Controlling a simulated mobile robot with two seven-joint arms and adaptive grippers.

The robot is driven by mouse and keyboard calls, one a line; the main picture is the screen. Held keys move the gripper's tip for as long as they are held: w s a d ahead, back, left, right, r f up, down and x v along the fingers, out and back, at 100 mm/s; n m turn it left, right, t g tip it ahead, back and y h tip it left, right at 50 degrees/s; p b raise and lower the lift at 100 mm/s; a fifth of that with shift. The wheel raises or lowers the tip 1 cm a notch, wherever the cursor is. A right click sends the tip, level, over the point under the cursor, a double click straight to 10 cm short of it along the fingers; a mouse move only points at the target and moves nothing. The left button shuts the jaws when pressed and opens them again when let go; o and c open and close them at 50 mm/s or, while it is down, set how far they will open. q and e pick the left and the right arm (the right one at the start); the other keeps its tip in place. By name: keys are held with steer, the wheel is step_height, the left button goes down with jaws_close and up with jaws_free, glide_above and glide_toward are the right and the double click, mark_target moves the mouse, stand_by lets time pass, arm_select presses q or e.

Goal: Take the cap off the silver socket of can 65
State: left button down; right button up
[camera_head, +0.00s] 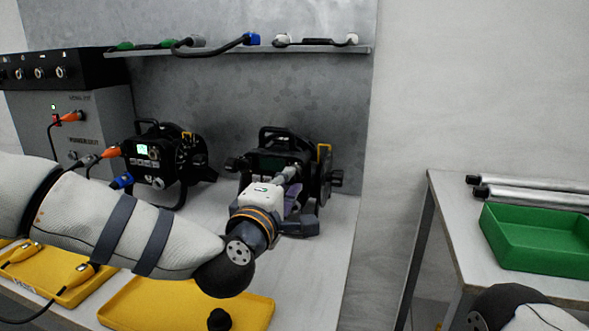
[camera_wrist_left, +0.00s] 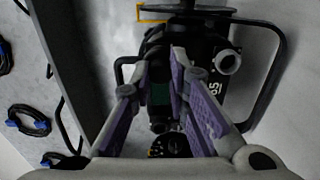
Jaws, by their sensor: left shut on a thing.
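Can 65 (camera_head: 285,146) is the right-hand black lamp on the bench, facing me, with a handle on top. Its "65" label shows in the left wrist view, beside the can's dark body (camera_wrist_left: 207,50). A grey ring-shaped part (camera_wrist_left: 228,63) sticks out right of the fingers. My left gripper (camera_head: 288,190) is at the can's front and hides much of its lower face. Its purple-padded fingers (camera_wrist_left: 164,58) are closed on a small dark piece, taken to be the cap, mostly hidden between them. My right gripper is out of view.
Another lit can (camera_head: 150,157) with orange and blue plugs stands to the left. A shelf (camera_head: 240,51) with cables runs above. Yellow trays (camera_head: 120,308) lie in front, one with a small black piece (camera_head: 219,319). A green tray (camera_head: 540,247) sits on the right-hand table.

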arm_select(q)
steer(key=shift+p+v, duration=0.5)
steer(key=shift+v, duration=1.05)
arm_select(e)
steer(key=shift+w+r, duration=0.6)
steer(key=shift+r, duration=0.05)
